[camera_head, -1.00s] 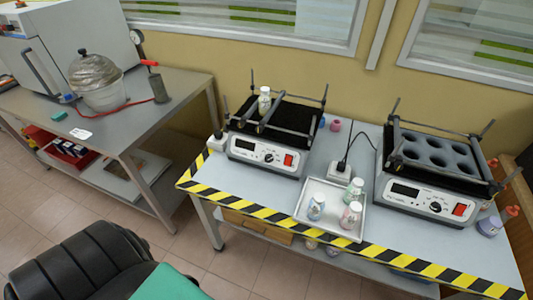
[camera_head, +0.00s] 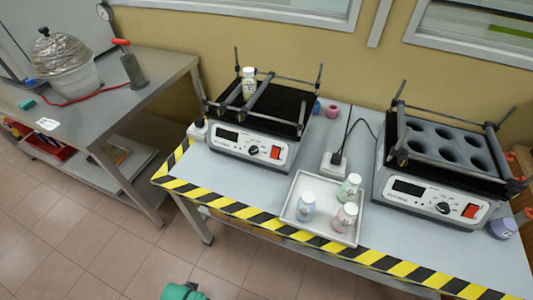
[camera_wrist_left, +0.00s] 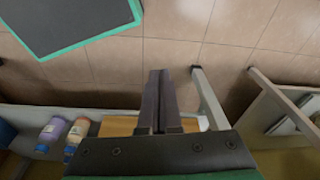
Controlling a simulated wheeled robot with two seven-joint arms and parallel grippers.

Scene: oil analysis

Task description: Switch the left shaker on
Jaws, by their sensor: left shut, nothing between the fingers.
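The left shaker (camera_head: 228,147) stands on the table in the head view, with a dark display, a black knob (camera_head: 253,150) and a red switch (camera_head: 276,152) on its front. A small white-capped bottle (camera_head: 248,84) stands on its black platform between the bars. My left gripper (camera_wrist_left: 160,75) shows in the left wrist view, its two fingers together and empty, above the floor and the lower shelf area. It is well apart from the shaker.
A tray (camera_head: 288,207) with three bottles lies at the table's front. A second shaker (camera_head: 400,205) with a holed block stands on the right. A power socket strip (camera_head: 334,164) lies between. A side table (camera_head: 160,75) holds a covered bowl (camera_head: 70,68).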

